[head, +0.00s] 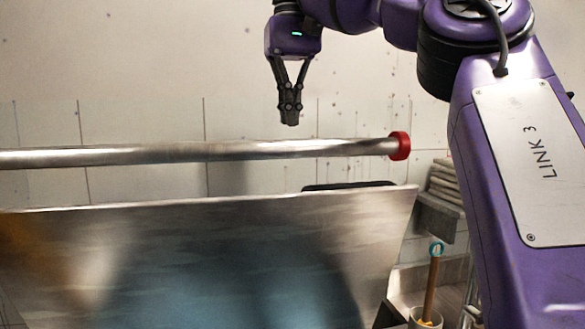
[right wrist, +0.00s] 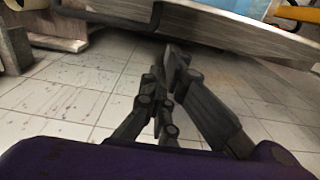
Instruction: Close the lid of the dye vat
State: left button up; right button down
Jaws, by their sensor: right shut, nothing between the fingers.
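The dye vat's lid (head: 200,255) is a broad sheet of brushed steel standing raised across the lower part of the head view. A long round metal bar (head: 220,151) with a red end cap (head: 399,146) runs level just above the lid's upper edge in the picture. My right gripper (head: 289,120) points down, shut and empty, and appears a little above the bar without touching it. In the right wrist view its closed fingers (right wrist: 168,75) are over the tiled floor. The vat's body is hidden or cannot be made out. My left gripper is not in view.
Folded grey cloths (head: 446,178) lie on a grey ledge at the right. Below stands a pale container (head: 425,318) with a wooden-handled tool. A tiled wall is behind. In the right wrist view, a grey slab edge (right wrist: 225,32) crosses above open tiled floor (right wrist: 70,95).

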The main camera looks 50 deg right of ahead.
pick_arm(q)
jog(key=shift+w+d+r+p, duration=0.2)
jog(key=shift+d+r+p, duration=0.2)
jog(key=shift+p, duration=0.25)
pick_arm(e)
notch_tip(320, 180, down, 11)
jog(key=s+a, duration=0.2)
jog(key=shift+s+r, duration=0.15)
jog(key=shift+s, duration=0.25)
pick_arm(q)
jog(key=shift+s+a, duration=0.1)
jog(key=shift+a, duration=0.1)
